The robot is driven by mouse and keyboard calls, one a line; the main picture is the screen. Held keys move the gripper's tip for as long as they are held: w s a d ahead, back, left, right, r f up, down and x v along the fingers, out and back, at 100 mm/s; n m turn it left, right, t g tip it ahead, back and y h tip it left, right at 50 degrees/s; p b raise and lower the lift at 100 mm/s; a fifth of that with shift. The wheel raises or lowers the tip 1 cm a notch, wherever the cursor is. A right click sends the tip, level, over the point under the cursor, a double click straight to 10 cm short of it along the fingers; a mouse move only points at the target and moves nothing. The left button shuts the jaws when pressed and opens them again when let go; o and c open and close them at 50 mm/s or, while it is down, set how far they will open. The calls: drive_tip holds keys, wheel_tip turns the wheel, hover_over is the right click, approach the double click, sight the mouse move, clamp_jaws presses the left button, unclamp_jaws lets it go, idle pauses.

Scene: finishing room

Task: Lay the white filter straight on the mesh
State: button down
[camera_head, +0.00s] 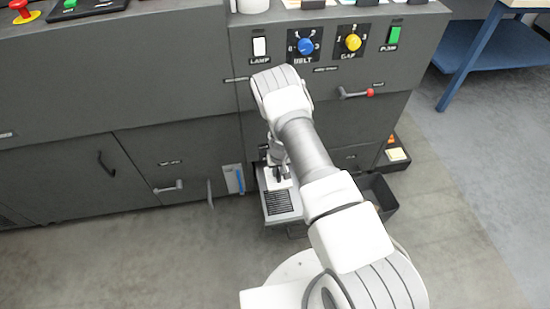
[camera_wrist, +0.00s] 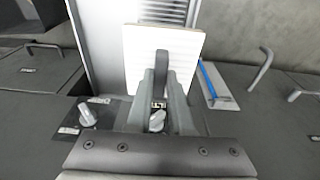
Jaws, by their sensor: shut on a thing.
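The white filter (camera_wrist: 142,45) is a pale square panel with fine ribs and a dark upright grip on it. My gripper (camera_wrist: 161,88) is shut on that grip; the fingers cover the panel's lower middle. In the head view my gripper (camera_head: 281,174) is low in front of the machine, with the white filter (camera_head: 287,184) just under it. The mesh (camera_head: 283,203) is a dark slatted area in a pale pulled-out tray. Its slats (camera_wrist: 158,9) also show beyond the filter in the wrist view. The filter's right edge is toward the tray's right side; whether it touches the mesh is unclear.
A blue tool on a pale card (camera_wrist: 214,82) is on the machine front right of the filter. A dark open bin (camera_head: 380,195) stands right of the tray. Handles (camera_head: 168,187) stick out of the machine front. The floor ahead of the tray is clear.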

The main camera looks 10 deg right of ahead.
sight(281, 182)
drive_tip(key=f, duration=0.1)
drive_tip(key=s+f, duration=0.1)
drive_tip(key=f, duration=0.3)
drive_tip(key=shift+s+d+f+b, duration=0.1)
drive_tip(key=shift+s+d+b, duration=0.2)
drive_tip(key=shift+d, duration=0.1)
drive_tip(key=shift+f+b, duration=3.05)
drive_tip(key=shift+f, duration=1.65)
drive_tip(key=shift+f+b, duration=0.6)
drive_tip(key=c, duration=0.7)
unclamp_jaws()
drive_tip(key=shift+c, duration=0.2)
drive_tip(key=r+p, duration=0.2)
drive_tip(key=r, duration=0.3)
drive_tip(key=s+r+p, duration=0.1)
drive_tip(key=r+p, duration=0.1)
drive_tip(key=r, duration=0.4)
drive_tip(key=s+r+p, duration=0.1)
drive_tip(key=r+p, duration=0.1)
drive_tip(key=r, duration=0.4)
drive_tip(key=shift+s, duration=0.2)
drive_tip(key=shift+r, duration=0.15)
